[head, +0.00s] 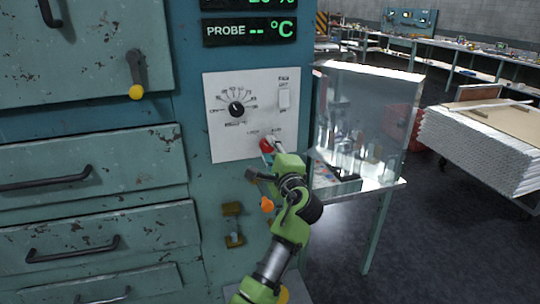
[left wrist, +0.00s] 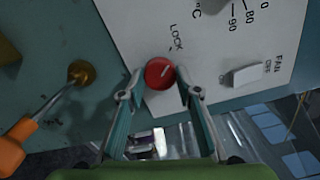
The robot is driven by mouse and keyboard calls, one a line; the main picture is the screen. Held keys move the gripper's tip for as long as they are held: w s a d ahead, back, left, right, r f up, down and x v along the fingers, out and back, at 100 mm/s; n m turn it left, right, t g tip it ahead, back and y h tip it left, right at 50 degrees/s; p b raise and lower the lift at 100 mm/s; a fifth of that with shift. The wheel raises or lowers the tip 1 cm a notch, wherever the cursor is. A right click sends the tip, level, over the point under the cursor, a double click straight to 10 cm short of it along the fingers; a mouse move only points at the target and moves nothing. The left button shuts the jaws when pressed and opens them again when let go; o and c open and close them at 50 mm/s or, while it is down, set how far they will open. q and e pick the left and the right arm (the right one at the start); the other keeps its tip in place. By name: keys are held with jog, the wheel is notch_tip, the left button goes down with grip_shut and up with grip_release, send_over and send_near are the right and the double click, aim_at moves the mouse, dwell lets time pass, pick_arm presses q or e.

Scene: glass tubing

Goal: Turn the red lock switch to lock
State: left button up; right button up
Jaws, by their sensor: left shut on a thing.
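The red lock switch (head: 265,146) is a round red knob low on the white control panel (head: 226,143). In the left wrist view the switch (left wrist: 159,73) has a short pale mark on its face, tilted to the upper right, and the word LOCK is printed beyond it. My left gripper (head: 272,147) reaches up to the panel from below. In the left wrist view its fingertips (left wrist: 160,84) lie on both sides of the red switch, shut on it. The gripper partly covers the switch's right side in the head view. My right gripper is not in view.
A black dial (head: 236,109) and a white fan switch (head: 284,99) sit above on the panel. A lever with an orange knob (head: 267,204) is close to my left gripper; it also shows in the left wrist view (left wrist: 12,148). A glass-like clear panel (head: 365,125) stands right.

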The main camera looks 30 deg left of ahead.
pick_arm(q)
jog(key=shift+n, duration=0.4)
jog(key=o, duration=1.1)
jog(key=shift+s, duration=0.1)
jog(key=v, duration=1.2)
